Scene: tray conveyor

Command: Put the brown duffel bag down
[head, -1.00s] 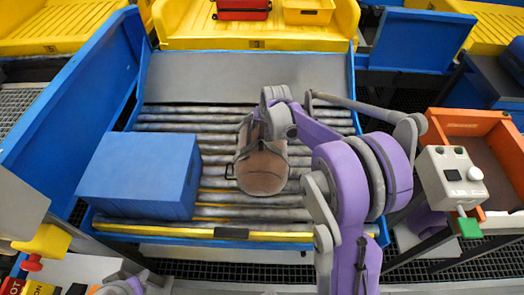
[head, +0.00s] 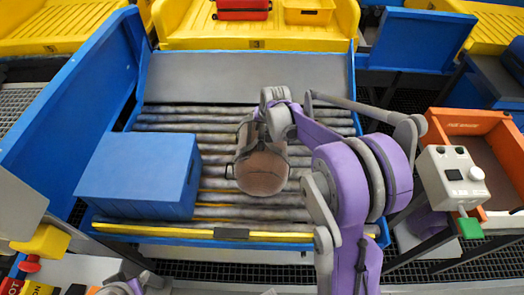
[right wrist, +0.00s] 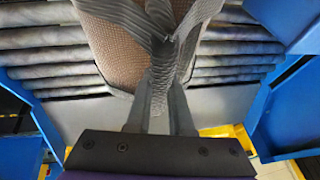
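The brown duffel bag (head: 262,172) with grey straps is over the roller conveyor tray in the head view, right of the blue box. It hangs from or rests under my right gripper; whether its underside touches the rollers I cannot tell. In the right wrist view the bag (right wrist: 112,48) fills the top, and the two fingers of my right gripper (right wrist: 160,92) are closed around its grey gathered handle strap (right wrist: 162,62). In the head view my arm hides the fingertips. My left gripper is not seen; only a bit of my left arm shows at the bottom left.
A blue box (head: 140,175) stands on the left of the rollers (head: 215,212). A blue side wall (head: 60,110) and a yellow front bar (head: 160,231) bound the tray. An orange bin (head: 465,122) and a grey button box (head: 452,177) are at the right.

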